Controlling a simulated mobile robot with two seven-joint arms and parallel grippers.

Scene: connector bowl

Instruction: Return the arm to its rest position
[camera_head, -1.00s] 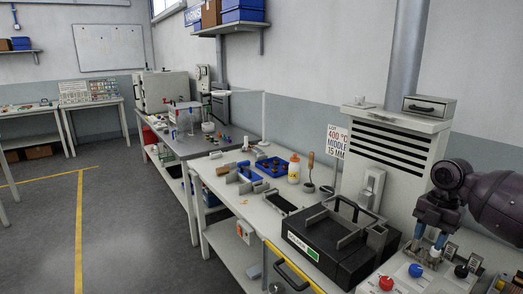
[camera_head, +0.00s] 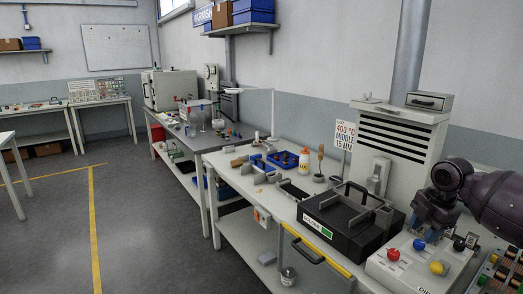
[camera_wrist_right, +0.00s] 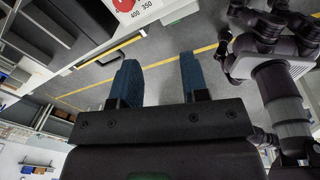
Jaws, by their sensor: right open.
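My right arm comes in from the right edge of the head view. Its dark gripper (camera_head: 432,212) hangs above the control box with coloured knobs, apart from any object I can make out. In the right wrist view the gripper (camera_wrist_right: 157,82) has two blue fingers spread apart with nothing between them. Floor with a yellow line shows beyond the fingers. My left gripper is not seen in the head view. Dark and grey links of mine show at the right of the wrist view, but no left jaws can be made out.
The control box (camera_head: 397,274) has red, blue, yellow and black knobs. Left of it on the bench are a black case (camera_head: 333,229), an orange-white bottle (camera_head: 304,160) and a blue tray (camera_head: 277,166). A grey louvred unit (camera_head: 398,152) stands behind. The floor at left is open.

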